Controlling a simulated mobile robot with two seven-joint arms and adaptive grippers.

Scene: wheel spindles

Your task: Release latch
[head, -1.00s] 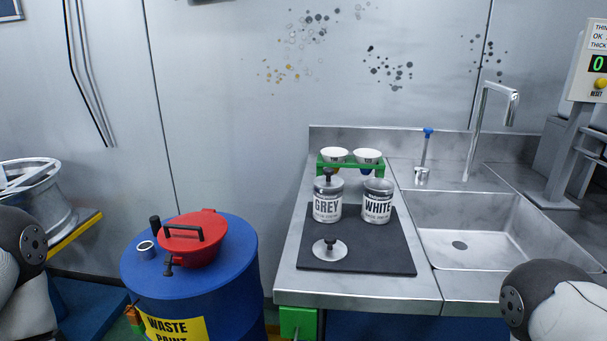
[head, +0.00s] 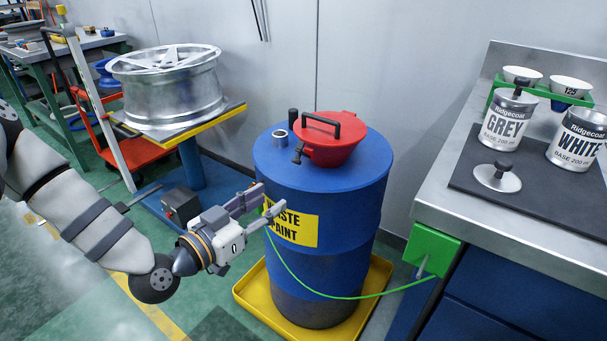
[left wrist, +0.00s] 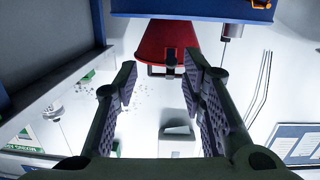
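The red funnel lid (head: 330,150) with a black handle sits on top of the blue waste paint drum (head: 320,215). A small dark latch-like part (head: 298,152) shows at its left front edge. My left gripper (head: 272,198) is in front of the drum's yellow label, below the lid, with fingers apart and nothing between them. In the left wrist view, the open fingers (left wrist: 160,63) frame the red funnel (left wrist: 167,42), which appears upside down beyond them, with a dark bracket at its end. Whether the gripper touches the drum is unclear. My right gripper is not in view.
The drum stands in a yellow tray (head: 247,291). A wheel (head: 170,85) rests on a stand at left. Paint cans (head: 508,118) stand on the counter.

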